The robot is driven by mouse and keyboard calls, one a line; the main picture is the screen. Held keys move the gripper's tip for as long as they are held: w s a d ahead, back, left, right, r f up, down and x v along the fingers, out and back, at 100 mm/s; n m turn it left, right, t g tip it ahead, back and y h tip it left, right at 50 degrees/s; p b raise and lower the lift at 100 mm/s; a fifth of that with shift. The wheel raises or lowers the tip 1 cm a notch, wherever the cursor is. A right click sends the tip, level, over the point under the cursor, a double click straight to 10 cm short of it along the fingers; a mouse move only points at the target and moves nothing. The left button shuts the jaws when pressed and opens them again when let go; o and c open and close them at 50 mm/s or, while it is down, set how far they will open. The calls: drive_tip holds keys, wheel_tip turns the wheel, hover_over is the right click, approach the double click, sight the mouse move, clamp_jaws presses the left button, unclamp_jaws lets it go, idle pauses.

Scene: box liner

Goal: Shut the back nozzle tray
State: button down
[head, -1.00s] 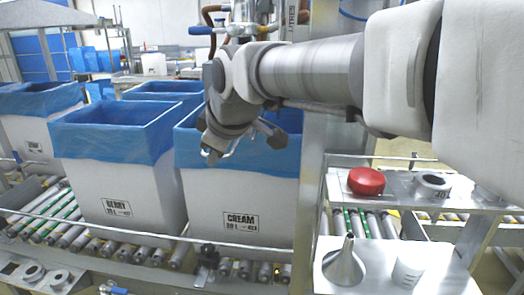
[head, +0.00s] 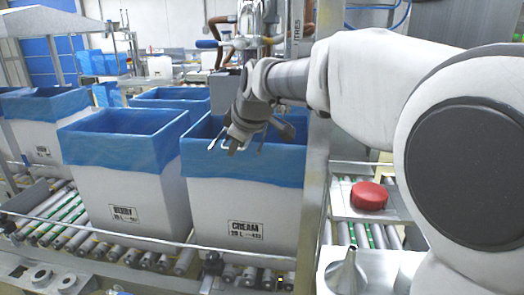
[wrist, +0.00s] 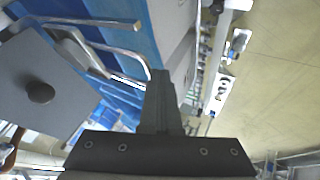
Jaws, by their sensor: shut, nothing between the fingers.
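My gripper (head: 236,146) is in front of and above the blue-lined CREAM box in the head view. In the wrist view its fingers (wrist: 160,85) are together and empty. A flat grey panel with a round dark knob (wrist: 40,93) lies to the left of the fingers, apart from them. It may be the front of the nozzle tray; I cannot tell whether it is open. In the head view a grey box-shaped part (head: 224,92) shows behind my wrist, partly hidden by it. Thin bent metal rods (wrist: 95,21) show beside the fingers.
The CREAM box (head: 245,215) and the BERRY box (head: 125,190) stand on the rollers, lined in blue. A metal post (head: 315,150) rises right of the CREAM box. A red round object (head: 369,195) and a funnel (head: 346,272) are on shelves at the right.

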drive_tip(key=w+p, duration=0.2)
drive_tip(key=w, duration=0.5)
drive_tip(key=shift+w+d, duration=0.25)
drive_tip(key=shift+d, duration=0.1)
drive_tip(key=shift+r, duration=0.2)
